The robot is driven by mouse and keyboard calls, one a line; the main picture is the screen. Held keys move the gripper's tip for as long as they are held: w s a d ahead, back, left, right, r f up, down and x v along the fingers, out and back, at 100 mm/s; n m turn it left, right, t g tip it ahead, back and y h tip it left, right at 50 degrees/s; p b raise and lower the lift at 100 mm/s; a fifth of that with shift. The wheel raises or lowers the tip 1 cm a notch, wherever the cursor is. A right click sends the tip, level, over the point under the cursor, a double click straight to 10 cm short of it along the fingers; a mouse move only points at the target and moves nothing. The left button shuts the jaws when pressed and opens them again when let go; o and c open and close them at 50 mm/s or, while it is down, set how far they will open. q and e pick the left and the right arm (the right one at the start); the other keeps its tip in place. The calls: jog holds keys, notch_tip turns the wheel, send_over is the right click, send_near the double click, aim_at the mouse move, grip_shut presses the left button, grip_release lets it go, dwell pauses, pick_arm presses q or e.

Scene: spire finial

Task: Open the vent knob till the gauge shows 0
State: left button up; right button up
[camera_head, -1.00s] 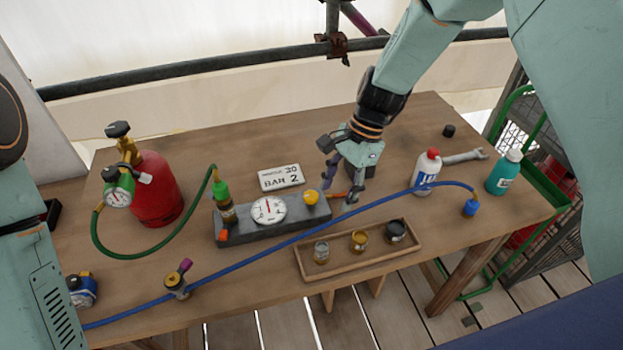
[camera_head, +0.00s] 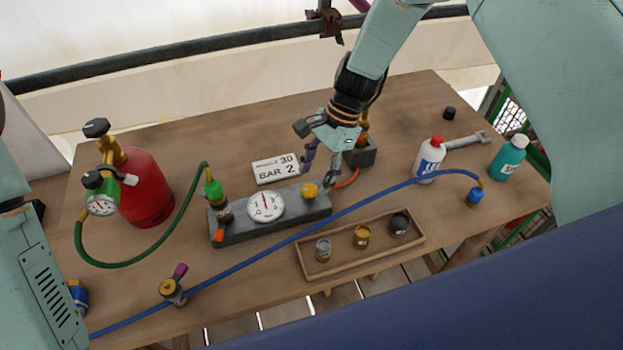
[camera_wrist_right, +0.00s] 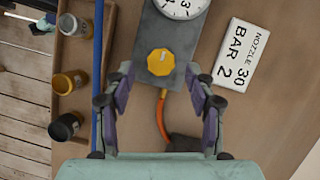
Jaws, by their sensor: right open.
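The vent knob, a yellow faceted knob (camera_head: 309,190), sits on the right end of a dark grey block (camera_head: 287,223). In the right wrist view the knob (camera_wrist_right: 161,62) lies between and just beyond the fingertips. The round white gauge (camera_head: 266,206) is on the same block, left of the knob. Its red needle points roughly upward; the exact reading is too small to tell. It is partly cut off in the right wrist view (camera_wrist_right: 182,6). My right gripper (camera_head: 322,171) is open and empty above and behind the knob, apparently not touching it. My left gripper is not in view.
A sign (camera_head: 276,169) reading "NOZZLE 30 BAR 2" lies behind the block. A blue hose (camera_head: 345,212) crosses in front of it. A wooden tray (camera_head: 330,275) holds three small jars. A red cylinder (camera_head: 147,187) stands left, bottles (camera_head: 429,160) right.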

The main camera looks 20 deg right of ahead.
aim_at(309, 188)
jog(key=shift+x, duration=1.05)
jog(key=shift+a+f, duration=0.15)
jog(key=shift+f, duration=0.3)
jog(key=shift+c, duration=0.2)
jog(key=shift+s+r, duration=0.1)
jog(key=c, duration=1.1)
